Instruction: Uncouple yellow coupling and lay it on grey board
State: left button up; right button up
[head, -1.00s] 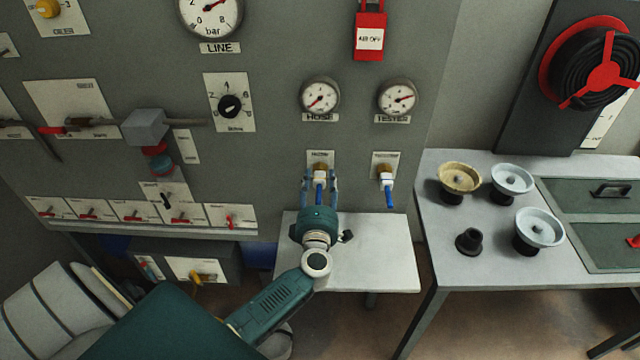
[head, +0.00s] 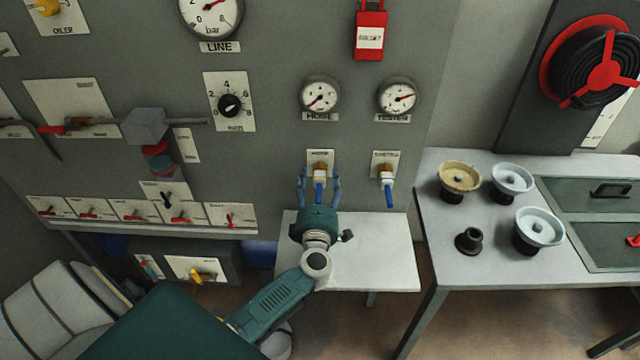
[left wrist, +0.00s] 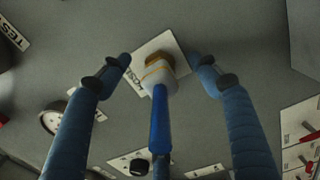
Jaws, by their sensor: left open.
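A pale coupling with a thin yellow band (left wrist: 157,76) sits on a brass fitting in the panel. A blue hose (left wrist: 159,120) runs from it. In the head view this coupling (head: 319,181) is under the left gauge, at the left port. My left gripper (head: 319,172) is open, with one finger on each side of the coupling. In the left wrist view the fingers (left wrist: 163,64) stand apart from it with gaps on both sides. A light grey board (head: 378,262) lies below the ports, bare where visible; my left arm covers part of it. My right gripper is not in view.
A second white coupling with a blue hose (head: 387,179) hangs at the right port. A red lockout tag (head: 369,38) is above. A table (head: 470,270) on the right holds several round cups. Levers and a grey block (head: 145,125) project from the panel at left.

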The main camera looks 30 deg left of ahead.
pick_arm(q)
jog(key=v, duration=1.2)
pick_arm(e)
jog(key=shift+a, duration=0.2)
pick_arm(q)
jog(key=shift+a, duration=0.1)
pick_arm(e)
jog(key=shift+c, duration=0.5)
